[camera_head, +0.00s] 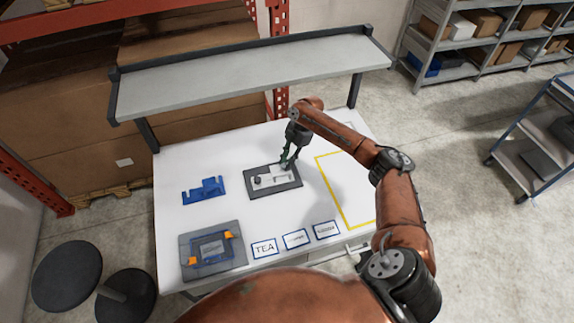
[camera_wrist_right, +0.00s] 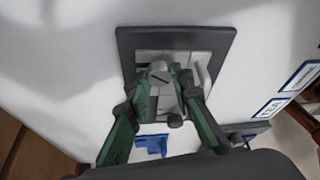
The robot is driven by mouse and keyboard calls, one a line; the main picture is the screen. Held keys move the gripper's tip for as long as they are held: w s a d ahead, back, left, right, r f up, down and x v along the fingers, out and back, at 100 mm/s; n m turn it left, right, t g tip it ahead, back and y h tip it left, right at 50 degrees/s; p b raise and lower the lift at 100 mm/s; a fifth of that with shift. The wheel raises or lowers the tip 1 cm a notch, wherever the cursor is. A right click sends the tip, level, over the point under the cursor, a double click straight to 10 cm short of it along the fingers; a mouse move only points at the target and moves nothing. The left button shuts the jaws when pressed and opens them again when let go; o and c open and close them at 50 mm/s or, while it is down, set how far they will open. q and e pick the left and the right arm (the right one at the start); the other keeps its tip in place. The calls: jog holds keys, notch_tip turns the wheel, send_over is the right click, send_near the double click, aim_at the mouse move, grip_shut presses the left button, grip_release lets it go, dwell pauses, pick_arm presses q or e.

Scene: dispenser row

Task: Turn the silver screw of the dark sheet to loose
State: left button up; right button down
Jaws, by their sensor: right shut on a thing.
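The dark sheet (camera_head: 284,188) lies flat on the white table, left of the yellow outline, with light grey fittings on it. It also shows in the right wrist view (camera_wrist_right: 126,48). The silver screw (camera_wrist_right: 160,77) has a slotted head and shows between my fingers there; in the head view my gripper hides it. My right gripper (camera_head: 287,164) comes down over the sheet's far right part, and its green fingers (camera_wrist_right: 164,92) are shut on the silver screw. How far the screw is turned cannot be told. My left gripper is not in view.
A blue bracket (camera_head: 204,190) lies left of the sheet. A grey tray (camera_head: 239,259) with blue and orange parts is at the front left, beside several labels, one reading TEA (camera_head: 264,248). A raised grey shelf (camera_head: 250,75) spans the back. The yellow-outlined area (camera_head: 319,173) looks empty.

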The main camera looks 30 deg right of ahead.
jog(key=n+g+b, duration=0.1)
jog(key=n, duration=0.1)
jog(key=f+n+b, duration=0.1)
jog(key=n+b, duration=0.1)
jog(key=shift+a+g, duration=0.15)
jog(key=shift+g, duration=0.25)
jog(key=shift+r+n+g+h+b, duration=0.15)
jog(key=shift+n+g+h+b, duration=0.3)
jog(key=shift+n+b, duration=0.9)
jog(key=shift+n, duration=0.25)
jog(key=c, duration=2.1)
grip_release()
jog(key=o, duration=0.4)
jog(key=shift+w+r, duration=0.15)
jog(key=shift+r, duration=0.1)
